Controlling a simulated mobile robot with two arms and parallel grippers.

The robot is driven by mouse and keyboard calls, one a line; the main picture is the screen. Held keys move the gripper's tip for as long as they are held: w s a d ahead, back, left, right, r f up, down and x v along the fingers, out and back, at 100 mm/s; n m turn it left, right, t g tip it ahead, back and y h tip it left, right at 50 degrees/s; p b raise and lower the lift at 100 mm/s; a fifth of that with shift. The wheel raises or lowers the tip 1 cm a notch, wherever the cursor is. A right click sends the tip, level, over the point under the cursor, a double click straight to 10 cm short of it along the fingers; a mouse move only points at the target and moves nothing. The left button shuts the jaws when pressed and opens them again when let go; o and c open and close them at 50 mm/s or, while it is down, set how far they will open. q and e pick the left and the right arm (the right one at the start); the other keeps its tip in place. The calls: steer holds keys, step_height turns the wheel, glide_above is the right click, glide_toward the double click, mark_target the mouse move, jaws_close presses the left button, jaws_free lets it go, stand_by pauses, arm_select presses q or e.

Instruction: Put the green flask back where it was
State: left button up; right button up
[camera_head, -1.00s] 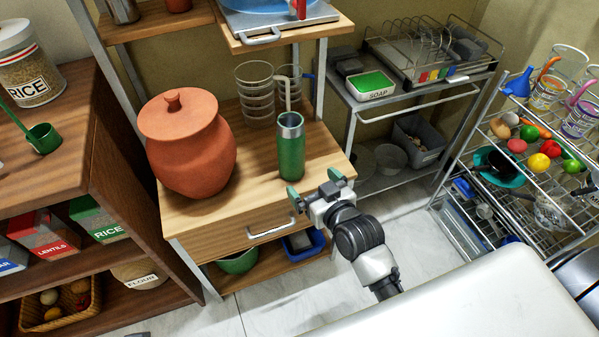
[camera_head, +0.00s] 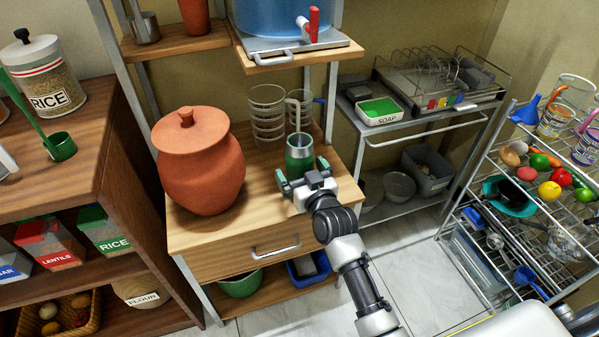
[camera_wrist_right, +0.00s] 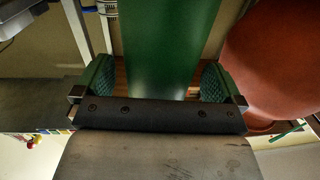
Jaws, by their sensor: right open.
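The green flask (camera_head: 299,158) stands upright on the wooden table (camera_head: 200,232), to the right of the clay pot and in front of the clear stacked glasses. Its rim is bare metal. My right gripper (camera_head: 304,174) is at the flask's near side, low on its body, and hides its lower part. In the right wrist view the flask (camera_wrist_right: 168,40) rises between the two green finger pads of the open gripper (camera_wrist_right: 158,80), with a gap showing on each side. My left gripper is not in view.
A terracotta pot (camera_head: 200,165) stands close on the left. Stacked glasses (camera_head: 267,115) and a thin spout or pipe are just behind the flask. A shelf with a blue water container (camera_head: 283,18) and red tap (camera_head: 313,24) hangs above. Table surface in front of the pot is clear.

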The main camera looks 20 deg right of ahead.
steer(key=shift+w, duration=0.6)
